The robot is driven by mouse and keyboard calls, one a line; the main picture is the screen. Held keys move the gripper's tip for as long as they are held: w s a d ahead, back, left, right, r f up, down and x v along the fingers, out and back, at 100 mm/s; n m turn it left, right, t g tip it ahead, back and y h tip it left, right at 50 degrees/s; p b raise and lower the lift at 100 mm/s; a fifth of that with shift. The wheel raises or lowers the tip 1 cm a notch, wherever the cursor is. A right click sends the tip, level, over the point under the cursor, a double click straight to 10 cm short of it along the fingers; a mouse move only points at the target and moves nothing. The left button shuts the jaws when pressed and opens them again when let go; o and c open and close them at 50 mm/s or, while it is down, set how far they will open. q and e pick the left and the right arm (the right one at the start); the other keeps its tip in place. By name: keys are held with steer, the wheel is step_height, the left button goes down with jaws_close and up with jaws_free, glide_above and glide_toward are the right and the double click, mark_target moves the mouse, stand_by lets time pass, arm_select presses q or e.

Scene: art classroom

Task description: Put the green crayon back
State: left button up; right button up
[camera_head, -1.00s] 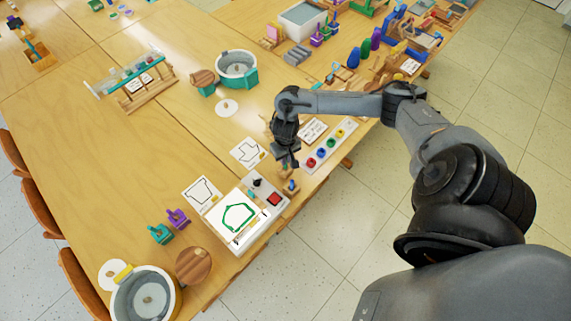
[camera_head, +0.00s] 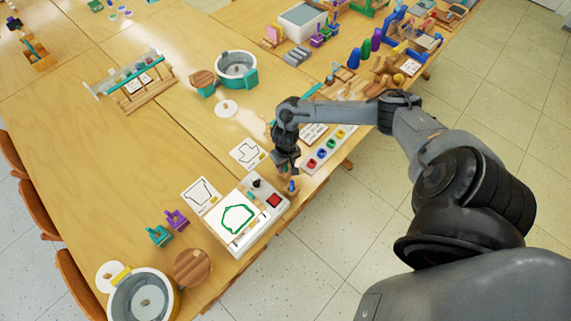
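A white drawing device (camera_head: 216,226) near the table's front edge carries a sheet with a green outline (camera_head: 238,219). A small green piece (camera_head: 251,195) shows at the device's upper edge; it is too small to tell whether it is the green crayon. A pale strip (camera_head: 326,158) with red, blue, green and yellow round pieces lies right of my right gripper (camera_head: 288,172). This gripper points down between the device and the strip, just above a small blue-and-wood item (camera_head: 291,187). Its fingers are too dark and small to tell open from shut. My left gripper is out of view.
Outline cards (camera_head: 248,153) lie behind the device. A round tub (camera_head: 236,69) is further back. The table's middle left is clear.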

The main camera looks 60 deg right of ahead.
steer(key=shift+r, duration=0.15)
step_height(320, 180, up, 10)
steer(key=p, duration=0.2)
steer(key=shift+r+p, duration=0.15)
steer(key=shift+p, duration=0.25)
steer(key=shift+r, duration=0.4)
steer(key=shift+a+r, duration=0.15)
steer(key=w+a+f+n+t+y, duration=0.2)
steer(key=a+n+t, duration=0.45)
steer(key=a, duration=1.65)
steer(key=s+a+r+n, duration=0.1)
steer(key=a+r+n, duration=0.1)
steer(key=a+r, duration=0.15)
steer(key=s+d+r+g+h, duration=0.1)
steer(key=s+d+r+g, duration=0.2)
steer(key=s, duration=0.8)
steer(key=shift+s+d+r+h, duration=0.15)
steer(key=shift+d+r+h, duration=0.25)
steer(key=shift+d+r, duration=0.3)
